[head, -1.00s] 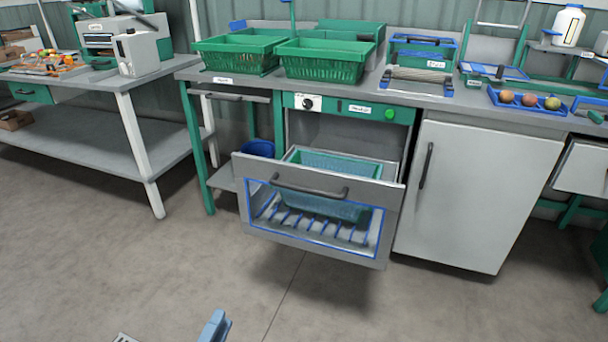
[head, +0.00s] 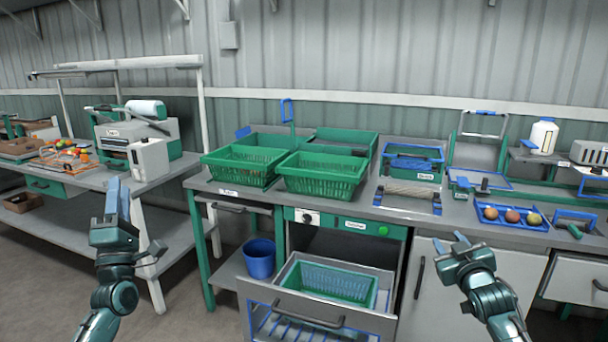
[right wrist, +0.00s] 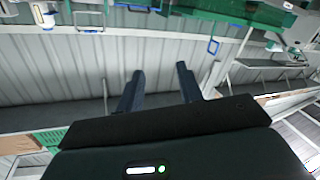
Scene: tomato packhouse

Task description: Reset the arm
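My left gripper (head: 117,198) is raised at the left in the head view, fingers pointing up, in front of the left bench. Its fingers overlap from this angle, so their gap is unclear. My right gripper (head: 449,242) is raised at the lower right, in front of the counter's pale door. In the right wrist view its two fingers (right wrist: 158,88) stand apart with nothing between them, so it is open and empty. Both arms come up from the bottom of the head view.
An open drawer (head: 290,312) holding a teal basket (head: 325,283) juts out between my arms. Green crates (head: 322,188) and a blue-edged tray of round produce (head: 490,219) stand on the counter. A blue bucket (head: 259,260) is left of the drawer.

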